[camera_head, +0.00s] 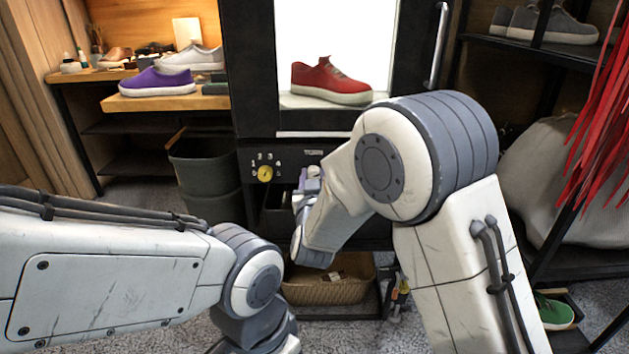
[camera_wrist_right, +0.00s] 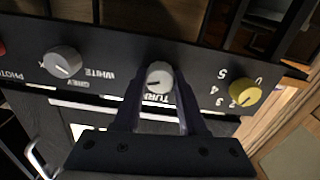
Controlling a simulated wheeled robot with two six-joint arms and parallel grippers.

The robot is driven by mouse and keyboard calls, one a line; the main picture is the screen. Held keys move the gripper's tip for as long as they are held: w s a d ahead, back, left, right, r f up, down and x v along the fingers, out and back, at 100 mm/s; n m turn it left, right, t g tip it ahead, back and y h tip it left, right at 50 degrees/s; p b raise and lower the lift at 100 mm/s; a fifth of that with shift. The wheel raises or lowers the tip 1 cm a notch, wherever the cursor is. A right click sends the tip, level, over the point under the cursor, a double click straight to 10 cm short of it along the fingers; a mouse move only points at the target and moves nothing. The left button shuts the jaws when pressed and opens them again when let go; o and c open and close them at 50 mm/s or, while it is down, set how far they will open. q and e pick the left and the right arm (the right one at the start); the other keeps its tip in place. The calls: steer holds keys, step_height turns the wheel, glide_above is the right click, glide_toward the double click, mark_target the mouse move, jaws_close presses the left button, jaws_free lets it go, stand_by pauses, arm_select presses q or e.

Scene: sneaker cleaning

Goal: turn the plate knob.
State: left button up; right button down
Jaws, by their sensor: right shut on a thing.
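The plate knob (camera_wrist_right: 159,77) is a round pale knob on a black control panel, beside upside-down lettering that begins "TURN" in the right wrist view. My right gripper (camera_wrist_right: 160,92) has one finger on each side of it and is shut on it. In the head view my right gripper (camera_head: 308,185) is at the panel below the booth window, partly covered by my own arm; I cannot make out the knob clearly there. My left arm comes in from the left, but its gripper is out of view.
A yellow numbered knob (camera_wrist_right: 245,94) and a grey knob (camera_wrist_right: 62,62) flank the held one. A red sneaker (camera_head: 332,82) stands in the lit booth above the panel. A wicker basket (camera_head: 330,291) is below; a dark bin (camera_head: 207,165) stands left.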

steer(key=m+b, duration=0.1)
steer(key=m, duration=0.1)
steer(key=m+b, duration=0.2)
steer(key=m, duration=0.1)
steer(key=shift+d+f+m, duration=0.1)
steer(key=shift+f+m, duration=0.1)
steer(key=shift+m, duration=0.1)
steer(key=m+b, duration=0.2)
steer(key=m, duration=0.1)
steer(key=shift+r+m+b, duration=0.1)
steer(key=shift+m+b, duration=0.9)
steer(key=shift+m, duration=0.2)
steer(key=shift+c, duration=2.3)
jaws_free()
steer(key=shift+s+r, duration=0.1)
